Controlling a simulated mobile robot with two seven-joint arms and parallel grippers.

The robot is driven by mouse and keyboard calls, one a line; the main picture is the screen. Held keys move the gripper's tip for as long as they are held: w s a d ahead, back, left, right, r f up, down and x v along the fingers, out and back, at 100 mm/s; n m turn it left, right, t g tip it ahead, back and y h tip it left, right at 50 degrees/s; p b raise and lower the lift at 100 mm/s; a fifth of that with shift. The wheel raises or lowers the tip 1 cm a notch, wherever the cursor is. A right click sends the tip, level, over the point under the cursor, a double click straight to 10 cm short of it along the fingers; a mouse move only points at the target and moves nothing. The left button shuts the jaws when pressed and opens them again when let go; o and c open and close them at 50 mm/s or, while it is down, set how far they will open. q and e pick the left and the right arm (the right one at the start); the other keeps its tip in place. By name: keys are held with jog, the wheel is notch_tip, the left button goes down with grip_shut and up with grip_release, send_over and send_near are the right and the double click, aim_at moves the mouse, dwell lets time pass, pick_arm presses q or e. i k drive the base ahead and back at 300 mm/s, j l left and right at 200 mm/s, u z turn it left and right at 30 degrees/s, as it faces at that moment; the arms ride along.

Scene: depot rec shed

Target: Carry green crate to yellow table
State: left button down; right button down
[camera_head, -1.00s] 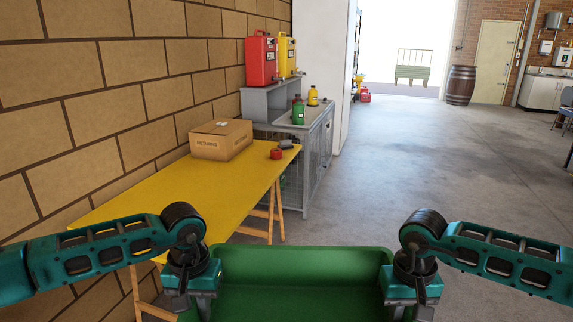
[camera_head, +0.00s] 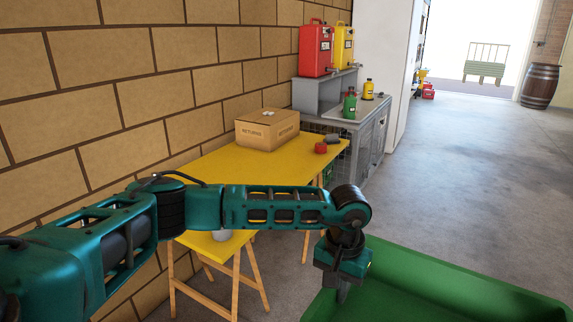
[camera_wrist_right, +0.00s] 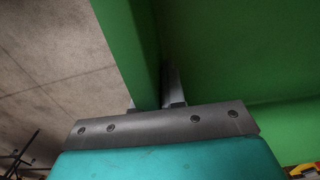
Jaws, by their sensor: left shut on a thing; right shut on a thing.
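The green crate (camera_head: 440,290) is at the bottom right of the head view, its near and right parts cut off by the frame. My left gripper (camera_head: 343,288) is shut on the crate's left wall. In the right wrist view my right gripper (camera_wrist_right: 158,104) is shut on a wall of the green crate (camera_wrist_right: 220,60); the right arm is outside the head view. The yellow table (camera_head: 235,160) stands against the brick wall, left of the crate, partly hidden behind my left arm. The crate is apart from the table, over the floor side.
On the table are a cardboard box (camera_head: 267,130), a red tape roll (camera_head: 320,148) and a pale item (camera_head: 222,235) near the front. A grey bench (camera_head: 365,130) with red (camera_head: 316,48) and yellow (camera_head: 344,46) canisters stands beyond. The concrete floor (camera_head: 460,160) at right is clear.

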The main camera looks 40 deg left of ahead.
aim_at(261, 173)
jog(key=i+z, duration=0.1)
jog(key=i, duration=0.55)
jog(key=i+u, duration=0.3)
jog(key=i, duration=0.35)
jog(key=i+l+u, duration=0.2)
jog(key=i+u, duration=0.15)
jog(key=i, duration=0.35)
jog(key=i+u, duration=0.25)
jog(key=i+l+u, duration=0.1)
jog(key=i+u, duration=0.35)
jog(key=u, duration=0.15)
jog(key=i+l+u, duration=0.1)
jog(key=u, duration=0.25)
jog(key=i+u, duration=0.3)
jog(key=i+l+u, duration=0.1)
jog(key=u, duration=0.25)
jog(key=i+l+u, duration=0.55)
jog(key=u, duration=0.2)
